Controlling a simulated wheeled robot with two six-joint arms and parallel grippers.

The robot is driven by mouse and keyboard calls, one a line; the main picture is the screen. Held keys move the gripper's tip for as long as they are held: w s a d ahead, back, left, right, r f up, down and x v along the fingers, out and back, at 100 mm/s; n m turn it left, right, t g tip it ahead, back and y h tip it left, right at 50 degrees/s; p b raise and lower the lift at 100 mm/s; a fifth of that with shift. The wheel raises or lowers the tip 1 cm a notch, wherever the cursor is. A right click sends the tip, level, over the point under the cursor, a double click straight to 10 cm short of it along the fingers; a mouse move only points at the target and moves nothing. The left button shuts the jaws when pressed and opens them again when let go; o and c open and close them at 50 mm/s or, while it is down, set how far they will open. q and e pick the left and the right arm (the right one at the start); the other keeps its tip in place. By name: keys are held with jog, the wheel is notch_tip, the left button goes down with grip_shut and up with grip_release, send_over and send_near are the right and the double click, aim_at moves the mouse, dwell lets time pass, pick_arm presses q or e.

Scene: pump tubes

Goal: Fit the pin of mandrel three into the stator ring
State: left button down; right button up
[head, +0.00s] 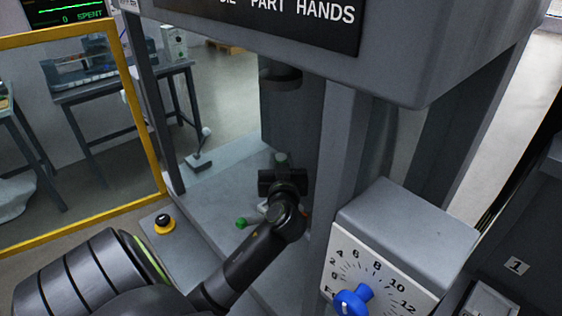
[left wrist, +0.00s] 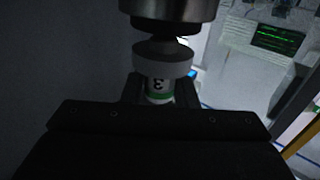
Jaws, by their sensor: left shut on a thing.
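My left gripper (head: 283,180) is inside the press frame, above the grey bed. In the left wrist view its fingers (left wrist: 160,95) are shut on mandrel three (left wrist: 159,84), a white piece with a green band and an upside-down "3". A pale round collar (left wrist: 162,62) sits just beyond the fingers. A dark, narrower part and a shiny metal cylinder (left wrist: 167,10) are beyond that. I cannot tell whether they touch the collar, or which part is the stator ring. In the head view a green part (head: 282,159) shows just above the gripper. My right gripper is not in view.
A press post (head: 338,150) stands close right of my arm, with a dial box (head: 385,245) and blue knob (head: 352,300) in front. A small green piece (head: 241,223) lies on the bed. A yellow-rimmed button (head: 164,223) is at left, near a yellow-framed panel (head: 151,150).

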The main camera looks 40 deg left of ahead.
pick_arm(q)
jog(key=shift+f+b, duration=0.7)
jog(key=shift+f, duration=0.15)
jog(key=c, duration=1.1)
grip_release()
jog(key=shift+b+v, duration=1.1)
jog(key=shift+v, duration=2.7)
